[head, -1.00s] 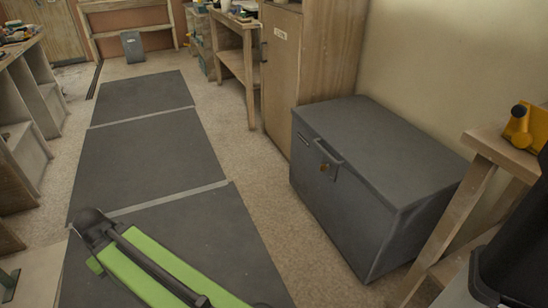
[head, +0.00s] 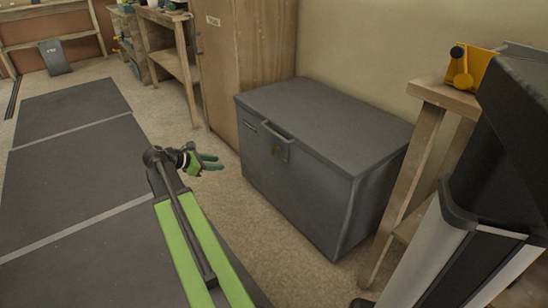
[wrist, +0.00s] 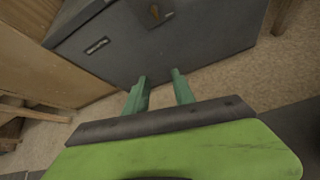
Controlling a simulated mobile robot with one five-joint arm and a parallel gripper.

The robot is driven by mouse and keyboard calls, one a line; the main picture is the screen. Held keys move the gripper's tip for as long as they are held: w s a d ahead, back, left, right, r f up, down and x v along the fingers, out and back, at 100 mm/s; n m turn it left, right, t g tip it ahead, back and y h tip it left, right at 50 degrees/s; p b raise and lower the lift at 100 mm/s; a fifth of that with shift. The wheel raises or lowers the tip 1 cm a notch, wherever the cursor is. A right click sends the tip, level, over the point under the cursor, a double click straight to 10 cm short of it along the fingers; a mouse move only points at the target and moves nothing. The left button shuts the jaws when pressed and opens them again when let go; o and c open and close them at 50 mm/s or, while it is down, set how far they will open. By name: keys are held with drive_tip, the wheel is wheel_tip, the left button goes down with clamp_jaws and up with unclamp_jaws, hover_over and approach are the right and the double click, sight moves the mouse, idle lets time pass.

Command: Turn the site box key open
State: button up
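The site box (head: 325,172) is a dark grey chest with a shut lid, standing on the floor against the wall. Its small brass-coloured key (head: 275,150) sits on the front face, below a handle (head: 276,138). In the wrist view the box (wrist: 200,38) fills the top, and the key (wrist: 154,11) shows near the upper edge. My gripper (head: 214,162) is to the left of the box front, apart from it. In the wrist view its two green fingers (wrist: 160,76) are spread with nothing between them.
A tall wooden cabinet (head: 232,60) stands directly left of the box. A wooden stand (head: 420,130) with a yellow tool (head: 468,68) on it is close on the right. Dark mats (head: 80,170) cover the floor at left. Bare floor lies before the box.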

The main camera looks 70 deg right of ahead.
drive_tip(key=n+g+h, duration=0.1)
drive_tip(key=n+g, duration=0.1)
approach(274, 149)
drive_tip(key=b+x, duration=0.7)
drive_tip(key=x, duration=0.3)
drive_tip(key=shift+w+f, duration=0.1)
drive_tip(key=shift+w, duration=0.05)
drive_tip(key=shift+d, duration=0.15)
drive_tip(key=shift+c, duration=0.4)
clamp_jaws()
